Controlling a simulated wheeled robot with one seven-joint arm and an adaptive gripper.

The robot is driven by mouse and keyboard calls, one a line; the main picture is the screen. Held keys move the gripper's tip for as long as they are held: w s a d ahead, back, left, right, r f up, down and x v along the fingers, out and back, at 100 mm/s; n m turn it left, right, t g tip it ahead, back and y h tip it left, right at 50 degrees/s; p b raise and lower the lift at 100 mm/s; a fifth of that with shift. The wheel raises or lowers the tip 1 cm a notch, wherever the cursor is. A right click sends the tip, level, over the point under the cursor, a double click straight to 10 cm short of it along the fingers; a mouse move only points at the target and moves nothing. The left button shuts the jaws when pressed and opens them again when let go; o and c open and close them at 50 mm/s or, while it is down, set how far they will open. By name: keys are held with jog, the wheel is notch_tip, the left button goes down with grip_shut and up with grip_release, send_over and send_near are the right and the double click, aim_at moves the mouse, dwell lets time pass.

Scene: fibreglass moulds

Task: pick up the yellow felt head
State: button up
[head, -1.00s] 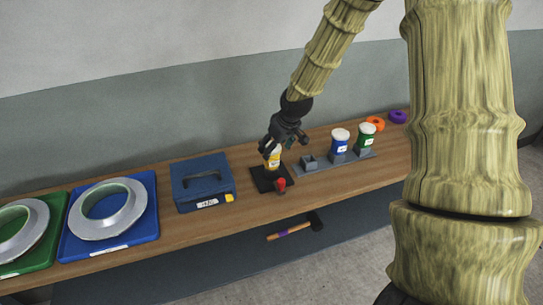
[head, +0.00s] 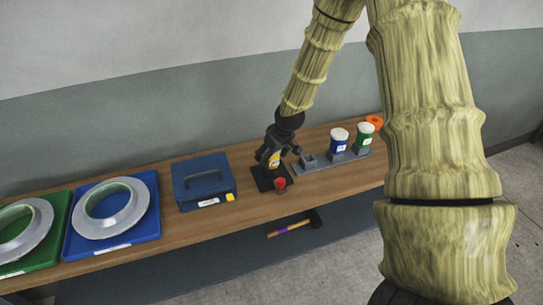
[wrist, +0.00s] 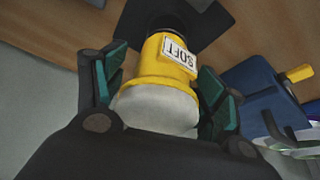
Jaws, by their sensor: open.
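The yellow felt head (wrist: 150,68) is a yellow cylinder with a white felt end and a label reading "SOFT". It stands on a black mat (head: 259,184) on the wooden bench, and in the head view its yellow side (head: 274,161) is partly covered by my gripper (head: 271,156). My gripper is open, with its fingers (wrist: 163,72) on either side of the head in the wrist view. I cannot tell whether either finger touches it.
A small red piece (head: 280,183) sits at the mat's front. A blue case (head: 203,181) stands to the left.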

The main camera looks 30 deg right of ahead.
jog(key=c, duration=1.1)
jog(key=shift+r, duration=0.1)
